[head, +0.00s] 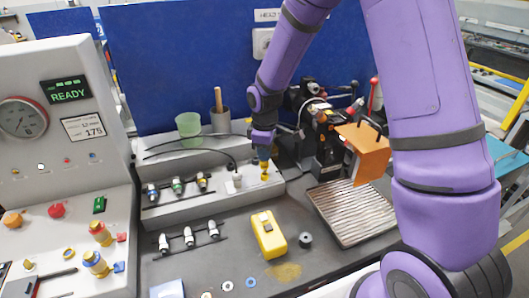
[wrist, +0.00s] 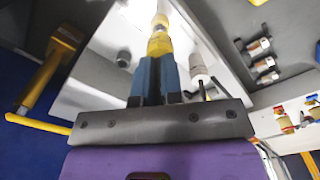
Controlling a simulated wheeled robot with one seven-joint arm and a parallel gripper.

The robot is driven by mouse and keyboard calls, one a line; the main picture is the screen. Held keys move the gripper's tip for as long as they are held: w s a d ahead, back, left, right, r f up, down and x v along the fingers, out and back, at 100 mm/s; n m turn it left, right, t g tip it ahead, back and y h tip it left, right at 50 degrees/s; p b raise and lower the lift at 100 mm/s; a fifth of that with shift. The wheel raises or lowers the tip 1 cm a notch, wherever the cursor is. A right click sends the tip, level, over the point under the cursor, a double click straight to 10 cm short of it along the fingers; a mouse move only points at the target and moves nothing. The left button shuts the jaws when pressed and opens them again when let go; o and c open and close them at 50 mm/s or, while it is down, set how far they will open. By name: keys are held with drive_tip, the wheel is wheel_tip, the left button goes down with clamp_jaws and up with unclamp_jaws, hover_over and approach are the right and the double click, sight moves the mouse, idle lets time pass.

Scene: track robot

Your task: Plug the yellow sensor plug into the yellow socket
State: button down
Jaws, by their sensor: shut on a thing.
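My gripper (head: 264,154) points down over the right end of the pale stepped block (head: 220,201). Its blue fingers (wrist: 155,68) are shut on the yellow sensor plug (wrist: 159,45), which also shows in the head view (head: 264,166). The plug is roughly upright, its lower end at or just above a small yellow-marked spot (head: 265,177) on the block, which looks like the yellow socket. In the wrist view, a pale and yellow round part (wrist: 160,21) lies right at the plug's far end. I cannot tell whether the plug is seated in it.
A white cylindrical fitting (head: 237,180) stands close left of the plug, also seen in the wrist view (wrist: 198,74). Several connectors stand further left. A yellow box (head: 268,235) and a ribbed tray (head: 352,212) lie in front. An orange block (head: 364,150) stands to the right.

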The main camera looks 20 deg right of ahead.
drive_tip(key=shift+f, duration=1.25)
drive_tip(key=c, duration=1.2)
unclamp_jaws()
wheel_tip(320, 180, up, 11)
drive_tip(key=shift+f, duration=0.15)
drive_tip(key=s+d+r+m+t, duration=0.35)
drive_tip(key=s+r+m, duration=0.25)
drive_tip(key=s+r, duration=0.9)
drive_tip(key=s+d+r+m, duration=0.1)
drive_tip(key=s, duration=0.3)
drive_tip(key=s+d+r+m+t, duration=0.1)
drive_tip(key=s+r+m, duration=0.1)
drive_tip(key=s, duration=0.3)
drive_tip(key=s+d+r+m, duration=0.1)
drive_tip(key=s+r+m, duration=0.1)
drive_tip(key=s, duration=0.3)
drive_tip(key=shift+s+d+r+t, duration=0.1)
drive_tip(key=shift+d+t, duration=0.1)
drive_tip(key=shift+t, duration=0.15)
